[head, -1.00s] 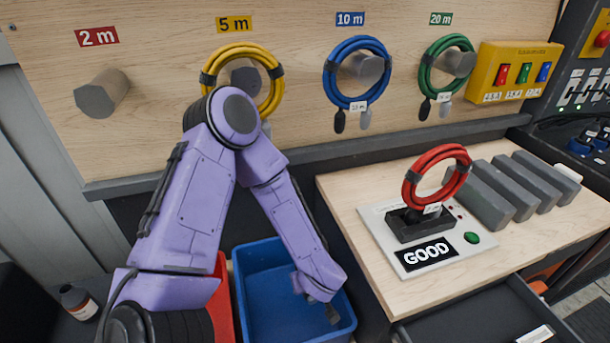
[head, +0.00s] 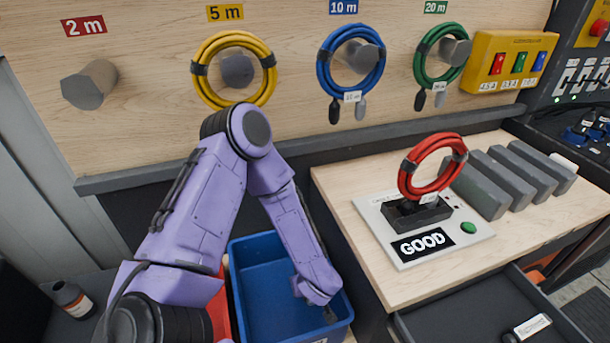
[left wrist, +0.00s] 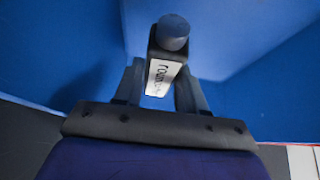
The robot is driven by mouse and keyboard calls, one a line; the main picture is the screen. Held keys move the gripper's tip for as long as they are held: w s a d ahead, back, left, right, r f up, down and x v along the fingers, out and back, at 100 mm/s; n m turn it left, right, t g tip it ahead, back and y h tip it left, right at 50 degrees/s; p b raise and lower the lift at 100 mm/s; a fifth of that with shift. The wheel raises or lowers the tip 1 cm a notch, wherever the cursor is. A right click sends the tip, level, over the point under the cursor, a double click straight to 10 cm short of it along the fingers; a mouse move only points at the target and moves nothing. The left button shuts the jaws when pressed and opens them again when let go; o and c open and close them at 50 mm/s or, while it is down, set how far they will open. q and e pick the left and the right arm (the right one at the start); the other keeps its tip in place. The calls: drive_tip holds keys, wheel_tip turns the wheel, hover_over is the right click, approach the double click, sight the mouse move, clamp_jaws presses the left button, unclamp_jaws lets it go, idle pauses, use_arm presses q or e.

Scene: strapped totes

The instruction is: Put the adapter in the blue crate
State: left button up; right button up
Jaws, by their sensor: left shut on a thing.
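The blue crate (head: 236,285) stands on the floor in front of the bench, open at the top. My left arm reaches down into it, and my left gripper (head: 329,313) is low at its right side, mostly hidden by the arm. In the left wrist view the gripper (left wrist: 160,85) is shut on the adapter (left wrist: 170,40), a dark piece with a rounded grey end and a white label. Blue crate walls surround it there. I cannot tell whether the adapter touches the crate floor. My right gripper is not in view.
A red crate (head: 219,318) sits left of the blue one, partly behind my arm. The bench holds a tester (head: 400,255) with a red cable coil (head: 432,165) and several grey blocks. An open drawer (head: 470,305) juts out at right. Coils hang on pegs behind.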

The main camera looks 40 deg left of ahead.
use_arm(q)
drive_tip(key=o, duration=1.1)
drive_tip(key=shift+s+f, duration=0.2)
drive_tip(key=shift+f, duration=0.05)
drive_tip(key=shift+s, duration=0.1)
drive_tip(key=shift+r, duration=0.15)
drive_tip(key=v, duration=0.4)
drive_tip(key=p+v, duration=0.1)
drive_tip(key=v, duration=0.3)
drive_tip(key=w+v, duration=0.1)
drive_tip(key=v, duration=0.3)
drive_tip(key=shift+s+r+p, duration=0.15)
drive_tip(key=shift+r+p, duration=0.25)
drive_tip(key=shift+r, duration=0.1)
drive_tip(key=shift+r, duration=0.1)
